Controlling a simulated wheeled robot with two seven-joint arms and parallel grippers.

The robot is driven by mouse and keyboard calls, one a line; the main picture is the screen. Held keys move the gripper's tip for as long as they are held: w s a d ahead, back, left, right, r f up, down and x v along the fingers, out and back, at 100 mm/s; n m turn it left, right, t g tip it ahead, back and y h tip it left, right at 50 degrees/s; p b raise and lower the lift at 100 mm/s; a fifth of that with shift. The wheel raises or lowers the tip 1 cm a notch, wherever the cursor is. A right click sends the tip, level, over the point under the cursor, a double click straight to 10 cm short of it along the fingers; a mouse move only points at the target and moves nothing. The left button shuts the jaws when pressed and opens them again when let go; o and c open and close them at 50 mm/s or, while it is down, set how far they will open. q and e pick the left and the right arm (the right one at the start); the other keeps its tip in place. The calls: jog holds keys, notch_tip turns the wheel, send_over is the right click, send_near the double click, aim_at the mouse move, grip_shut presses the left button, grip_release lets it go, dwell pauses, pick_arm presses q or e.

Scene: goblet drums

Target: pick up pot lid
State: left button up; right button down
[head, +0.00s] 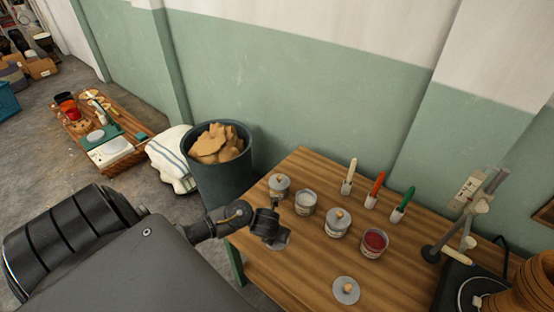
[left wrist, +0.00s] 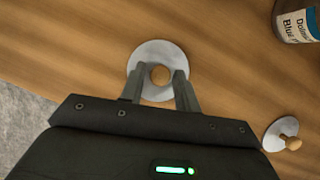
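A round pale grey pot lid (left wrist: 157,49) with a wooden knob (left wrist: 160,75) lies flat on the wooden table in the left wrist view. My left gripper (left wrist: 159,73) is over it, with its two fingers apart on either side of the knob and gaps visible. In the head view my left gripper (head: 270,228) is low over the near left part of the table and hides most of this lid (head: 283,240). A second lid (head: 346,291) with a knob lies near the front edge; a lid (left wrist: 274,137) also shows at right in the wrist view. My right gripper is not in view.
On the table (head: 300,268) stand a lidded jar (head: 279,187), an open pale jar (head: 305,203), another lidded jar (head: 337,224) and an open red jar (head: 374,243). A metal stand (head: 465,230) is at right, a dark bin (head: 220,175) at left.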

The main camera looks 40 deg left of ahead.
pick_arm(q)
grip_shut()
jog(key=shift+r, duration=0.1)
jog(key=shift+r, duration=0.25)
notch_tip(320, 180, up, 3)
jog(key=shift+w+f+p, duration=0.1)
jog(key=shift+f+p, duration=0.05)
jog(key=shift+p, duration=0.75)
jog(key=s+r+p, duration=0.5)
jog(key=s+r, duration=0.4)
jog(key=s, duration=0.5)
jog(key=shift+s+d+r+p, duration=0.15)
jog(key=shift+r+p, duration=0.15)
jog(key=shift+p, duration=0.05)
